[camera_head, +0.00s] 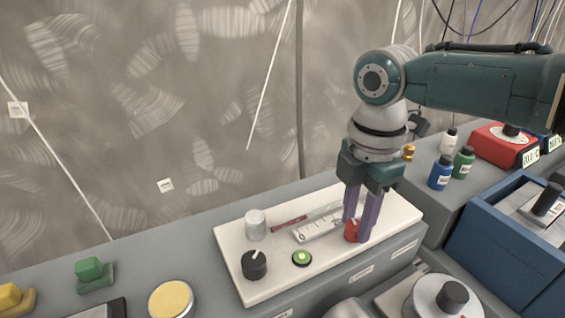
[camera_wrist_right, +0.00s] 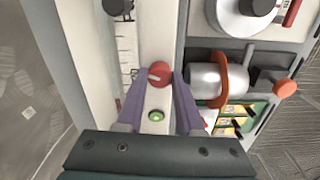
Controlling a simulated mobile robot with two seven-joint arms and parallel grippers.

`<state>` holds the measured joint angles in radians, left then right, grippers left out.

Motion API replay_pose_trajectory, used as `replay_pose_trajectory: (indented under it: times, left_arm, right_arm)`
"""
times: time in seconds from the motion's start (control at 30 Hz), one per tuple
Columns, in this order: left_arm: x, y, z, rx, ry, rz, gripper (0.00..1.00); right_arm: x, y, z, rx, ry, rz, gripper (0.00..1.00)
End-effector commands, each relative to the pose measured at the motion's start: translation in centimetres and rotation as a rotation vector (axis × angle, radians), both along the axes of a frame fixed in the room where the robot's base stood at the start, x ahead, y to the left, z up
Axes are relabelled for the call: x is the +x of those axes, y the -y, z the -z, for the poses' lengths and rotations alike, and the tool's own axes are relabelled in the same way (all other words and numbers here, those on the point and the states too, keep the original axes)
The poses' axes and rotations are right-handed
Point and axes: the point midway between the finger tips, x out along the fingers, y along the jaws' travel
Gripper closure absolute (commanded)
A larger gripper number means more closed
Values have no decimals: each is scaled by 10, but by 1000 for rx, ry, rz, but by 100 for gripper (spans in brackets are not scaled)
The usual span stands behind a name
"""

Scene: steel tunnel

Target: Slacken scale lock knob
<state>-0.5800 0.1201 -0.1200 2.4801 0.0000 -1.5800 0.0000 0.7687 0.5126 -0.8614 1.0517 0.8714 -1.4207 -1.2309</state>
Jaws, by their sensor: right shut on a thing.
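The red knob (camera_head: 352,231) stands on a white panel (camera_head: 397,208) at the right end of a ruled scale (camera_head: 318,228). My right gripper (camera_head: 360,232) reaches down from above, its purple fingers on either side of the red knob. In the right wrist view the red knob (camera_wrist_right: 159,75) has a pale line on top and sits between the fingertips (camera_wrist_right: 158,82). The right gripper is shut on it. My left gripper is not in view.
The panel also holds a black knob (camera_head: 254,264), a white knob (camera_head: 256,224) and a green button (camera_head: 302,258). Several small bottles (camera_head: 441,172), a red box (camera_head: 501,146) and a blue bin (camera_head: 525,215) stand to the right. A yellow disc (camera_head: 172,300) lies left of the panel.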

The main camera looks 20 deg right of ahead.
Motion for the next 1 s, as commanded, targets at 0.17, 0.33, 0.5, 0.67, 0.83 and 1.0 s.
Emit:
replay_pose_trajectory:
  times: [0.17, 0.33, 0.5, 0.67, 0.83, 1.0]
  left_arm:
    - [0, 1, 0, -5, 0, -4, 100]
    - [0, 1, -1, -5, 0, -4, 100]
    - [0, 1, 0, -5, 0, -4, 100]
    - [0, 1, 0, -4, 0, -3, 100]
    - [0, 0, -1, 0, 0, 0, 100]
    - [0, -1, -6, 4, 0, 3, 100]
  right_arm:
    - [0, -2, -1, 5, 0, -2, 100]
    - [0, -2, -1, 5, 0, -1, 59]
    - [0, -1, -1, 3, 0, 0, 40]
    - [0, -1, -1, 2, 0, 0, 34]
    - [0, -1, -2, 2, 1, 1, 34]
    - [1, 0, -25, 1, 4, -1, 34]
